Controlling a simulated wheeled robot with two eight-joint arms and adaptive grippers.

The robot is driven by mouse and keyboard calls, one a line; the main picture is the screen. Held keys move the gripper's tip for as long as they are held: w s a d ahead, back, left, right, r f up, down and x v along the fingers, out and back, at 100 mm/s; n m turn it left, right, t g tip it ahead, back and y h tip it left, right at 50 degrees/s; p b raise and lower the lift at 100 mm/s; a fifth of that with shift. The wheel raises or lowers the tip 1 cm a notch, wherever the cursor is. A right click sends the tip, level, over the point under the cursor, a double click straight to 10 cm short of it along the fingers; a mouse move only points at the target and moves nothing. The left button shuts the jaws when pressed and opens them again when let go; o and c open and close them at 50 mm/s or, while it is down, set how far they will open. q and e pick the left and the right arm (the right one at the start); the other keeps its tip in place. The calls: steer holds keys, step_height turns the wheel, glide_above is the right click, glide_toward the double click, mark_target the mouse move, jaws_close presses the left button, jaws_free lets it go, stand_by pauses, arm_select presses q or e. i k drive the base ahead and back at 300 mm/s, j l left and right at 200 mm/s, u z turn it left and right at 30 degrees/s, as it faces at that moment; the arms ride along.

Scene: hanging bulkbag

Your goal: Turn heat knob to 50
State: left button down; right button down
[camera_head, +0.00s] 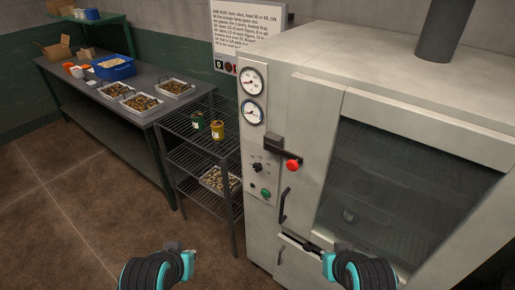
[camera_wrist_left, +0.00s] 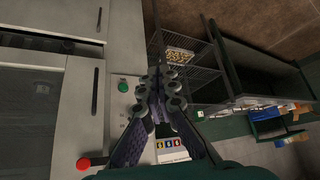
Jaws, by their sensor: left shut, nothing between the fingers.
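The heat knob (camera_head: 257,166) looks like a small black dial on the narrow control panel at the left of the large grey machine (camera_head: 290,80). Its setting is too small to read. My left gripper (camera_head: 174,247) is in front of and below the panel, over the floor in the head view, apart from the knob. In the left wrist view its fingers (camera_wrist_left: 162,88) are shut and empty, and they cover part of the panel, where I cannot make out the knob. My right gripper (camera_head: 322,248) is low before the machine door; its fingers are unclear.
Two gauges (camera_head: 252,96) sit above the knob. A red knob (camera_head: 293,165) on a dark lever and a green button (camera_head: 266,193) are close by. A wire shelf (camera_head: 203,160) with cans and a tray stands left of the machine. The floor (camera_head: 75,215) at left is clear.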

mark_target(256, 166)
steer(key=k+l+z, duration=0.2)
steer(key=l, duration=0.45)
steer(key=l+z, duration=0.25)
steer(key=l, duration=0.4)
